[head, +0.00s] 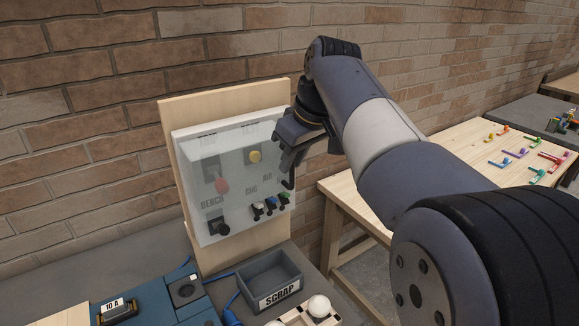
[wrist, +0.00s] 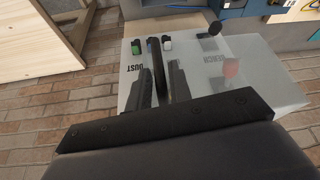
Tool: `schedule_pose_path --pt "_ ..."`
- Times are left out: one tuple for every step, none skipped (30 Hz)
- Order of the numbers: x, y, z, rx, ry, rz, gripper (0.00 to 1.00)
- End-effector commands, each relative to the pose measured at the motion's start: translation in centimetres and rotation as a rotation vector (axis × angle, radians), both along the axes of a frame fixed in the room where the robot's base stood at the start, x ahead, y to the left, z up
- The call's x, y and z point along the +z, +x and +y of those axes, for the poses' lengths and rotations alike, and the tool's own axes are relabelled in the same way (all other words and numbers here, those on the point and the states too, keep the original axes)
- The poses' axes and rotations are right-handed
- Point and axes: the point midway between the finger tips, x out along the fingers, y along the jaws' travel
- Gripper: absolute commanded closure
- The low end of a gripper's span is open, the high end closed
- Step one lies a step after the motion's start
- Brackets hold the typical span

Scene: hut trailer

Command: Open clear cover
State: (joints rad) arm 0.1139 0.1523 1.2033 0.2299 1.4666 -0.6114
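The clear cover (head: 222,165) is a frosted, see-through box over a switch panel on a wooden board. It looks shut in the head view; in the wrist view the cover (wrist: 255,85) lies to the right. A dark upright bar (wrist: 154,55), seemingly the cover's handle, is at its edge. My gripper (head: 287,168) is at the cover's right edge. In the wrist view my gripper's fingers (wrist: 160,82) stand apart on either side of the bar, with no clear grip on it. Their exact contact is hidden.
Behind the cover are a red knob (head: 222,186), a yellow button (head: 255,156) and several small switches. A grey scrap bin (head: 270,276) and a blue device (head: 185,290) stand below. A wooden table (head: 455,150) is at right. A brick wall (head: 80,120) is close behind.

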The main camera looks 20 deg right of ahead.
Motion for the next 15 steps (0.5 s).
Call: schedule_pose_path --pt "-0.7 0.2 0.2 0.001 0.000 0.004 0.80" --pt "-1.0 0.4 0.2 0.001 0.001 0.003 0.80" --pt "-1.4 0.5 0.3 0.000 0.000 0.002 0.80" --pt "-1.7 0.6 0.4 0.000 0.000 0.002 0.80" --pt "-1.9 0.7 0.4 0.000 0.000 0.001 0.80" --pt "-2.1 0.8 0.4 0.000 0.000 0.001 0.80" --pt "-2.2 0.8 0.4 0.000 0.000 0.000 0.80" --pt "-2.3 0.8 0.5 0.000 0.000 0.000 0.80" --pt "-2.4 0.9 0.5 0.000 0.000 0.000 0.80" --pt "-2.4 0.9 0.5 0.000 -0.001 0.000 0.80" --pt "-2.5 0.9 0.5 0.000 0.000 -0.001 0.80" --pt "-2.5 0.9 0.5 0.000 0.000 -0.001 0.80" --pt "-2.5 0.9 0.5 0.000 0.000 -0.001 0.80" --pt "-2.5 0.9 0.5 0.000 0.000 -0.001 0.80" --pt "-2.5 0.9 0.5 0.000 0.000 -0.001 0.80"
